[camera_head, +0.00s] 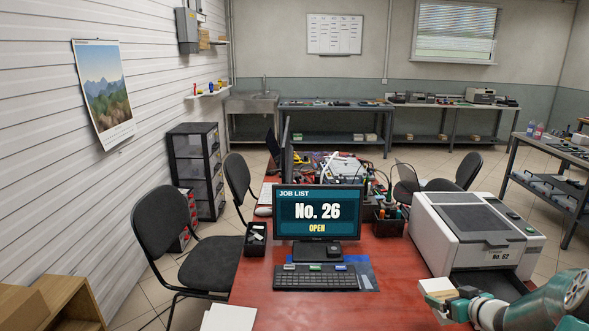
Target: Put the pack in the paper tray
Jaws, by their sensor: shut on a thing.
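A small white pack (436,287) is at the lower right, just in front of the printer's left corner. My gripper (455,302) is shut on it and reaches in from the right. Part of the pack is hidden by the fingers. The printer (468,238) is white and grey with a label "No. 62" on its front. Below the label is a dark opening with a grey tray (489,281), which looks like the paper tray. The pack is to the left of this tray. My arm covers the tray's right part.
A monitor (318,212) reads "JOB LIST No. 26 OPEN", with a keyboard (318,278) in front. A dark organiser (388,224) stands left of the printer. White sheets (228,318) lie at the table's front edge. The red table (385,305) is bare between keyboard and gripper.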

